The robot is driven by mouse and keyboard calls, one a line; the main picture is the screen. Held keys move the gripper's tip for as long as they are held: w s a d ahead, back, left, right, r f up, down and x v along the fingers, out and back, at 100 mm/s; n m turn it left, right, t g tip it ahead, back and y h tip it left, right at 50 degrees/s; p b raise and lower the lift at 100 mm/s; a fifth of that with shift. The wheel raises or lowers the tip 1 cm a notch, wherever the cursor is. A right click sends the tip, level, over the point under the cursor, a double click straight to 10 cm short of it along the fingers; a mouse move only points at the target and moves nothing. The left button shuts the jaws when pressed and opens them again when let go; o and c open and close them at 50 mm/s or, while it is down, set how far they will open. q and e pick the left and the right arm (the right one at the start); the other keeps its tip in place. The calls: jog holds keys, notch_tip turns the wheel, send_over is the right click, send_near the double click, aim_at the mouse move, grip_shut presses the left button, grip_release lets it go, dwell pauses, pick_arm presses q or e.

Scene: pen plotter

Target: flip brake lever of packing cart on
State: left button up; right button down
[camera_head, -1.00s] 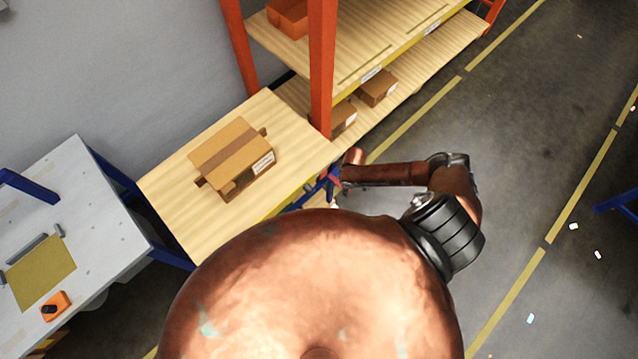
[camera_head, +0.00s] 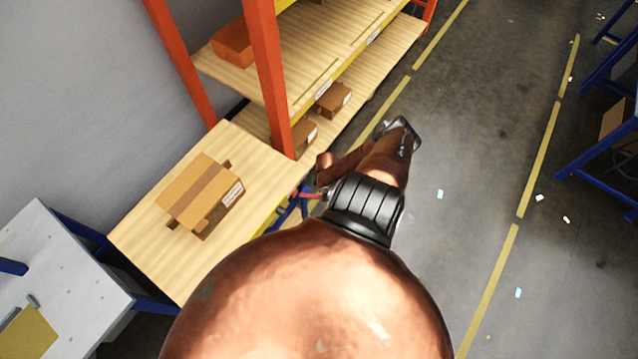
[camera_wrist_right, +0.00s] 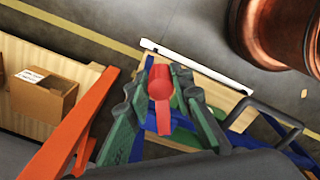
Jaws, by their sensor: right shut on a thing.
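The red brake lever (camera_wrist_right: 161,95) shows in the middle of the right wrist view, with a rounded top and a narrower flat lower part. My right gripper (camera_wrist_right: 163,85) has its green fingers on both sides of the lever and is shut on it. Blue frame bars and a wooden panel, apparently parts of the cart, lie behind the fingers. In the head view a small red piece (camera_head: 311,195) shows beside blue bars (camera_head: 287,212) at the wooden top's right edge. My own arm and body hide most of that area. My left gripper is not in view.
A cardboard box (camera_head: 203,194) lies on the wooden top (camera_head: 150,236). An orange-posted shelf (camera_head: 272,80) with boxes stands behind it. A grey workbench (camera_head: 45,265) is at the left. Open floor (camera_head: 455,190) with yellow lines lies to the right.

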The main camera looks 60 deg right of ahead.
jog(key=shift+w+d, duration=0.1)
jog(key=shift+d, duration=0.05)
jog(key=c, duration=1.7)
grip_release()
jog(key=shift+r, duration=0.1)
notch_tip(320, 180, up, 12)
jog(key=shift+f, duration=0.1)
